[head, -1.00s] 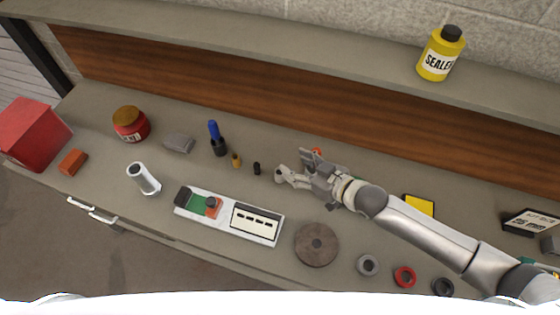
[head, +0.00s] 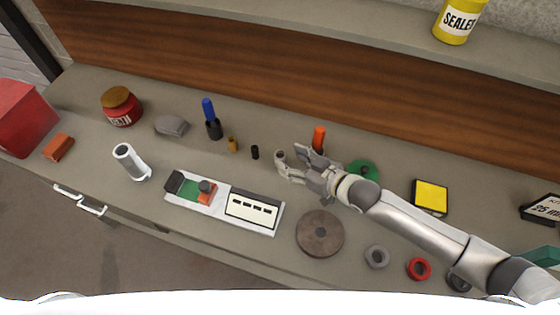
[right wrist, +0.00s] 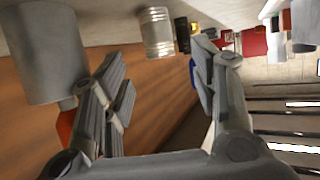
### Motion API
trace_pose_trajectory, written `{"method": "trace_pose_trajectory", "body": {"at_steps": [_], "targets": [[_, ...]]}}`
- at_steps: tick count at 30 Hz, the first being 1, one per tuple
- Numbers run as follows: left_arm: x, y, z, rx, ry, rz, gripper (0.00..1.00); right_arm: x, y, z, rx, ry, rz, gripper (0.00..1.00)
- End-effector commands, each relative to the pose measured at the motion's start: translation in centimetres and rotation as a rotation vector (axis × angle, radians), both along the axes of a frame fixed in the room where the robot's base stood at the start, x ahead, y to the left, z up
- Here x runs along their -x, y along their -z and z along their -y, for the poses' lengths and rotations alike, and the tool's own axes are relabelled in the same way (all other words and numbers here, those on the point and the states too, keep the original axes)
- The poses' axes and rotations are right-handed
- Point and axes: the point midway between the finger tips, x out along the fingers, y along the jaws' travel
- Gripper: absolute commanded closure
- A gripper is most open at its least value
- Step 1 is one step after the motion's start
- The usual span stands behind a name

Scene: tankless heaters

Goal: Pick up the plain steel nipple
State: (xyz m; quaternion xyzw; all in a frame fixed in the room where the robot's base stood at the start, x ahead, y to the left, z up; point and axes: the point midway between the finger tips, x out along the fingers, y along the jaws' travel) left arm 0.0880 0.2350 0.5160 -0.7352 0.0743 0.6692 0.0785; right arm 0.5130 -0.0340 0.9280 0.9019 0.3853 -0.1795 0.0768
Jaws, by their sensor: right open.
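In the right wrist view a silvery, ribbed short cylinder (right wrist: 157,35), which looks like the steel nipple, stands on the bench beyond my fingertips. A gap remains between fingertips and nipple. A brass-coloured fitting (head: 232,145) stands left of the nipple. My left gripper is in neither current view.
A blue-handled tool (head: 209,110) stands behind the brass fitting. An orange-topped item (head: 318,138) is close behind my gripper. A white tray (head: 240,225), a round brown disc (head: 320,232) and several rings lie in front.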

Motion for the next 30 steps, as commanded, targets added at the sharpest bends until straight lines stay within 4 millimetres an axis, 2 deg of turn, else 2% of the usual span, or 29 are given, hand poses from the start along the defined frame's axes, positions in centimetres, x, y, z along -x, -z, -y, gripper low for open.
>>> {"method": "trace_pose_trajectory", "body": {"at_steps": [3, 10, 23, 30], "targets": [[0.6, 1.8, 0.0, -0.001, -0.001, -0.009, 0.60, -1.0, 1.0, -1.2, -0.003, -0.001, 0.002, 0.45], [0.6, 4.0, -0.1, -0.001, -0.001, -0.010, 0.60, -2.9, 2.1, -3.1, -0.002, -0.001, 0.001, 0.45], [0.1, 4.3, -0.1, -0.001, -0.002, -0.002, 0.60, -3.5, 2.1, -3.8, 0.000, 0.000, 0.000, 0.45], [0.0, 4.3, 0.0, -0.001, -0.002, -0.001, 0.60, -3.5, 2.1, -3.7, 0.000, 0.000, 0.000, 0.76]]}}
